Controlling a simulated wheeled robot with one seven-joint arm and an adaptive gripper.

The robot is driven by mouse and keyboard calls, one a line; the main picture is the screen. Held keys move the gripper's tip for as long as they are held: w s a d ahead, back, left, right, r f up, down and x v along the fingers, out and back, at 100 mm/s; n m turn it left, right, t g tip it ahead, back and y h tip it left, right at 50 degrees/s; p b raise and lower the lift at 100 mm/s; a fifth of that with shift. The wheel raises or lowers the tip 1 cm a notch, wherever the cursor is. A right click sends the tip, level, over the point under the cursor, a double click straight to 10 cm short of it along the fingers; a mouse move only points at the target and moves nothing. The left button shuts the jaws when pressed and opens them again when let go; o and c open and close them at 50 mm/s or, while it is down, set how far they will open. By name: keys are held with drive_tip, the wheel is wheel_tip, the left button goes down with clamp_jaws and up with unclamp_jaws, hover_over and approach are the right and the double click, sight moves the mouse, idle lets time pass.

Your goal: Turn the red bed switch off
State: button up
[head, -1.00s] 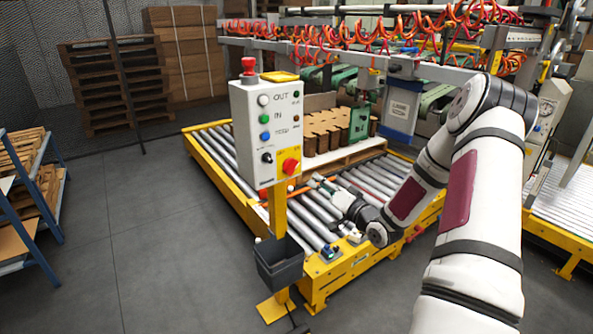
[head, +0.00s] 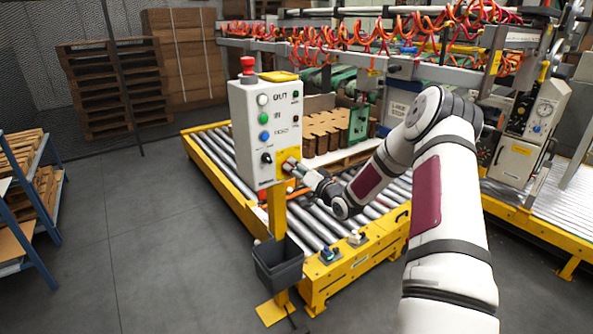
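The control box (head: 258,132) stands on a yellow post, its front carrying white, green and blue buttons and a black knob (head: 266,158). A red rotary switch (head: 288,164) sits on the yellow plate at the lower right of that front. My gripper (head: 293,166) is at this switch, reaching in from the right, and its fingers hide most of it. I cannot tell whether the fingers touch or grip the switch, nor which way it is turned.
A red mushroom button (head: 248,66) tops the box. A dark bin (head: 279,263) hangs on the post below. The roller conveyor (head: 318,226) with its yellow frame lies behind. Open grey floor (head: 150,240) is at the left, beside a blue rack (head: 30,215).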

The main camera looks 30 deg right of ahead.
clamp_jaws()
